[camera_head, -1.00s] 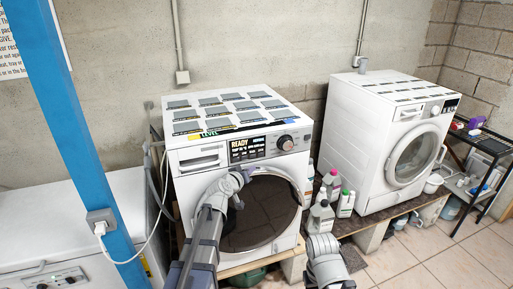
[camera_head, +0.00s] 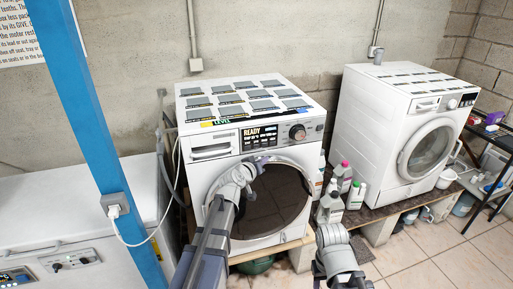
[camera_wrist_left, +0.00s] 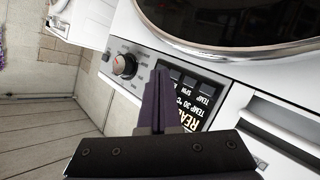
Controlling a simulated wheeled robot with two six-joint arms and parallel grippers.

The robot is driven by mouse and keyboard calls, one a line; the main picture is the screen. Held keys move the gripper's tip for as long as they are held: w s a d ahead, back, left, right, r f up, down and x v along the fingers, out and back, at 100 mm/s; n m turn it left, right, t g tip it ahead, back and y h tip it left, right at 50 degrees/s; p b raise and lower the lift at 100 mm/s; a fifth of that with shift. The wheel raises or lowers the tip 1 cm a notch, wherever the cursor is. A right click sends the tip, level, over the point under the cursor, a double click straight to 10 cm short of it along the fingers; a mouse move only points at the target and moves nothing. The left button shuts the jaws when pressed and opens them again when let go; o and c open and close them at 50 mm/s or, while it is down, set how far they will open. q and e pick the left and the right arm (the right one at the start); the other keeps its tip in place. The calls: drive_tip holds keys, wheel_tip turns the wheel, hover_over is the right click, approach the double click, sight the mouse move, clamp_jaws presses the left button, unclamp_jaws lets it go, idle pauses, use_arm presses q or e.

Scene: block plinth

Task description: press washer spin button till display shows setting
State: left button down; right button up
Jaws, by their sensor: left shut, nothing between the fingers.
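The white front-loading washer (camera_head: 212,171) stands in the middle of the head view, its round dark door below the control panel. Its dark display (camera_head: 259,137) reads READY with smaller lines below. In the left wrist view the display (camera_wrist_left: 192,110) is partly covered by my fingers, with TEMP and 30 °C legible. Small dark buttons (camera_wrist_left: 190,82) line the display's edge near the fingertips. A round knob (camera_wrist_left: 124,65) sits beside it. My left gripper (camera_head: 262,160) is shut and empty, just before the panel below the display; contact cannot be told.
A second white machine (camera_head: 384,120) stands to the right. Several bottles (camera_head: 341,178) stand between the machines. A blue post (camera_head: 80,110) with a socket and cable rises at left, before a white appliance (camera_head: 75,200).

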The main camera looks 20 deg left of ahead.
sight(261, 146)
use_arm(q)
drive_tip(key=shift+w+a, duration=0.6)
drive_tip(key=shift+w, duration=0.3)
drive_tip(key=shift+w+a, duration=0.6)
drive_tip(key=shift+w, duration=0.3)
drive_tip(key=shift+w+a, duration=0.6)
drive_tip(key=shift+w, duration=0.3)
drive_tip(key=shift+w+a, duration=0.25)
drive_tip(key=shift+w, duration=0.1)
drive_tip(key=shift+w+a, duration=0.25)
drive_tip(key=shift+w, duration=0.05)
idle(0.7)
idle(0.4)
drive_tip(key=shift+s+d, duration=0.45)
drive_tip(key=shift+s, duration=0.2)
drive_tip(key=shift+s, duration=0.1)
drive_tip(key=s+d, duration=0.1)
drive_tip(key=s, duration=0.1)
drive_tip(key=s+d, duration=0.2)
idle(0.3)
